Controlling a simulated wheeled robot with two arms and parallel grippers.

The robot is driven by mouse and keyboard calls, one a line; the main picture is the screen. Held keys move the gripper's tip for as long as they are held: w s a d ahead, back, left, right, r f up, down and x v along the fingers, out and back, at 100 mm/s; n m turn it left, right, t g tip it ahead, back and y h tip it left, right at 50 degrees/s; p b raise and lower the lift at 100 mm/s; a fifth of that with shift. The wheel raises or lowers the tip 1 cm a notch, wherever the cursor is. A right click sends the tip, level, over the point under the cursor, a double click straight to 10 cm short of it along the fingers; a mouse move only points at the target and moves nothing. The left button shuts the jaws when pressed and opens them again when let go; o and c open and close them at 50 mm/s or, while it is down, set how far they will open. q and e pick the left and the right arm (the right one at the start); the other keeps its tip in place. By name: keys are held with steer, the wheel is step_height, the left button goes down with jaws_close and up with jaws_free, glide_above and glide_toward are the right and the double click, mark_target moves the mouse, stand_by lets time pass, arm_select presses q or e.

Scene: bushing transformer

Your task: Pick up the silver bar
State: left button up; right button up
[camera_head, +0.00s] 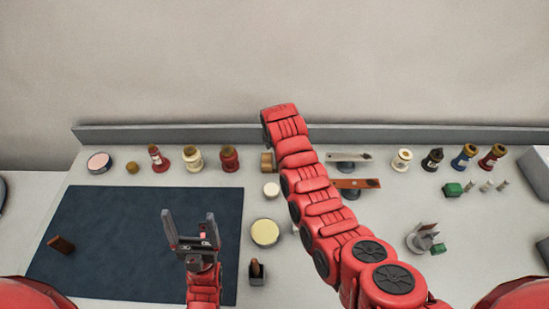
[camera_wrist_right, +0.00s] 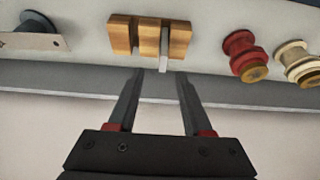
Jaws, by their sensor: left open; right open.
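A thin silver bar (camera_wrist_right: 164,48) stands in a slot of a wooden block (camera_wrist_right: 122,34) in the right wrist view; the block (camera_head: 266,162) also shows in the head view, partly beside my right arm. Another flat silvery bar (camera_head: 350,157) lies on a dark round stand right of that arm, and its end (camera_wrist_right: 32,41) shows in the wrist view. My right gripper (camera_wrist_right: 160,74) is open and empty, its fingertips pointing at the block, apart from it; the arm hides it in the head view. My left gripper (camera_head: 189,215) is open and empty above the dark mat.
A dark blue mat (camera_head: 120,270) covers the table's left. Red (camera_head: 229,158) and cream (camera_head: 193,159) bushings stand along the back, before a low grey ledge (camera_head: 180,134). A copper-coloured bar (camera_head: 357,184) lies on another stand. Round tins and small green blocks stand about.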

mark_target(274, 158)
steer(key=x, duration=0.1)
steer(key=b+x, duration=0.1)
steer(key=x, duration=0.2)
steer(key=shift+w+a+f, duration=0.25)
steer(key=shift+w+f, duration=0.05)
steer(key=shift+w, duration=0.05)
steer(key=shift+f+b, duration=0.25)
steer(key=shift+b, duration=0.1)
steer(key=shift+w+f+b, duration=0.2)
steer(key=shift+f+b, duration=0.2)
steer(key=shift+b, duration=0.05)
steer(key=b+x, duration=0.1)
steer(key=b, duration=0.2)
steer(key=shift+f, duration=0.35)
steer(key=shift+w+f+b, duration=0.1)
steer(key=shift+w+b, duration=0.15)
steer(key=shift+b, duration=0.4)
